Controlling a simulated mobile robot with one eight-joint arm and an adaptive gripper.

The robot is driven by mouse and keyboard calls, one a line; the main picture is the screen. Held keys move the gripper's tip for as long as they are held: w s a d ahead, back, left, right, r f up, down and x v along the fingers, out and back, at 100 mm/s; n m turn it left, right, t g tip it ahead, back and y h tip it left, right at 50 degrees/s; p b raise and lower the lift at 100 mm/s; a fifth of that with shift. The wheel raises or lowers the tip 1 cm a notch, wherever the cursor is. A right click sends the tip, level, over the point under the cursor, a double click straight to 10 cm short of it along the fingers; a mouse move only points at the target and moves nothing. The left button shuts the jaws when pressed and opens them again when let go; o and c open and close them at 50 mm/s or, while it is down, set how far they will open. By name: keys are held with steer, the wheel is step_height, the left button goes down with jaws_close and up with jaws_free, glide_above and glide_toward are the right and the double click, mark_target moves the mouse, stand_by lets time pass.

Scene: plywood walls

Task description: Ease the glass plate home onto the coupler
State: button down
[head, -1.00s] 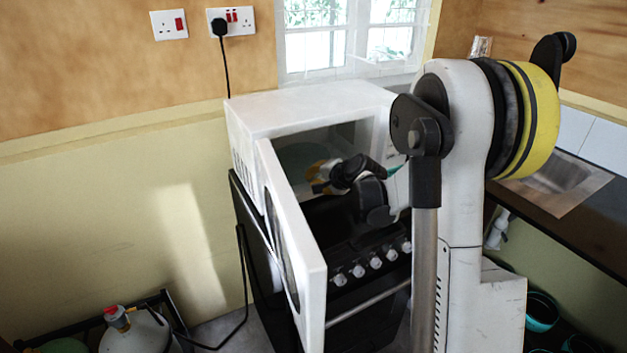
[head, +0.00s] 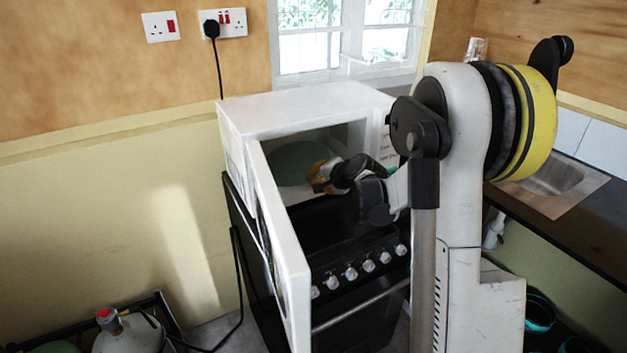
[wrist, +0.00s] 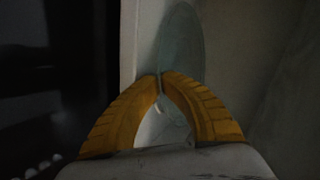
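The glass plate (head: 292,162) is a round, greenish disc inside the open white microwave (head: 290,108), low in its cavity. My gripper (head: 314,176) reaches in through the opening, at the plate's near right side. In the wrist view the yellow fingers (wrist: 161,78) close to a thin gap at the plate's near rim and appear to pinch it. The plate (wrist: 183,45) extends beyond the tips there. The coupler is hidden, so I cannot tell whether the plate touches it.
The microwave door (head: 281,245) stands open to the left of my arm. The microwave sits on a black stove (head: 352,318) with white knobs. A gas cylinder (head: 128,335) is at lower left, and a counter with a sink (head: 560,182) is at right.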

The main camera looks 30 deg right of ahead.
steer(key=c, duration=1.5)
jaws_free()
steer(key=shift+c, duration=0.2)
steer(key=shift+s, duration=0.1)
steer(key=v, duration=1.2)
